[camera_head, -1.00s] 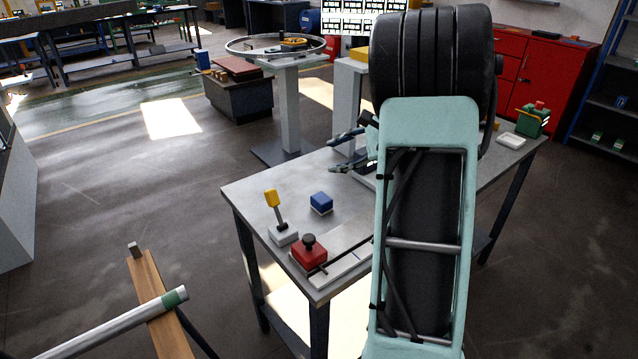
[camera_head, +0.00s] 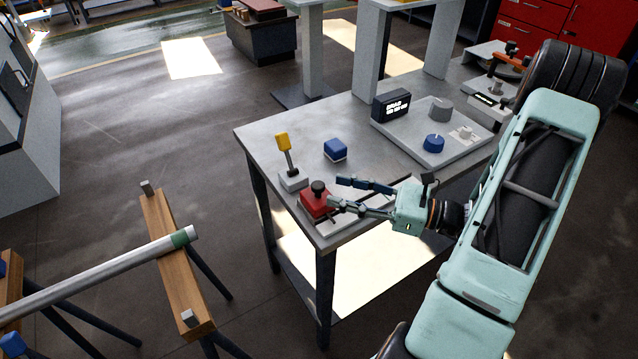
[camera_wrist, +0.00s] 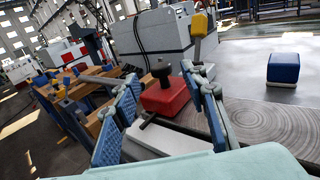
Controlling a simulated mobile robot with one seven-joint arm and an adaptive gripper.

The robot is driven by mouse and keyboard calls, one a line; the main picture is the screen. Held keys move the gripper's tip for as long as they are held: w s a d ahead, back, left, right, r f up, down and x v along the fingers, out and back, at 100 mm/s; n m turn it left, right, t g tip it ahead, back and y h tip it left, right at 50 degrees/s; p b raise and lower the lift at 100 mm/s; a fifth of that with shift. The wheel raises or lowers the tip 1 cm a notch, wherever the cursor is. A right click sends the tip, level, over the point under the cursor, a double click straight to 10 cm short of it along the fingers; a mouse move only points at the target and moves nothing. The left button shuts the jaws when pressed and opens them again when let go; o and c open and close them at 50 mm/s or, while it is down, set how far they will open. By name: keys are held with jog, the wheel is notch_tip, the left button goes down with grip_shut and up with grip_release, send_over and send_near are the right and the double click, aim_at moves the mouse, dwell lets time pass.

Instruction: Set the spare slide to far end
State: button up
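The slide is a red block (camera_head: 314,204) with a black knob on top. It sits at the left end of a pale rail (camera_head: 347,217) along the table's front edge. My gripper (camera_head: 340,192) is open, its two fingers pointing left toward the slide. In the wrist view the red block (camera_wrist: 166,96) shows between the open fingers (camera_wrist: 165,100), a little beyond their tips or level with them; I cannot tell whether they touch it. A thin dark rod on the block's near side shows in the wrist view.
A yellow-handled lever (camera_head: 285,155) stands just behind the slide. A blue block (camera_head: 335,149) lies on the table (camera_head: 265,131). A control panel (camera_head: 403,140) with knobs and a display is farther right. A pipe (camera_head: 110,271) rests on a wooden trestle (camera_head: 172,262) at left.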

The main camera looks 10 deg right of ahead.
aim_at(318, 184)
jog(key=x, duration=0.6)
jog(key=shift+c, duration=0.3)
grip_shut()
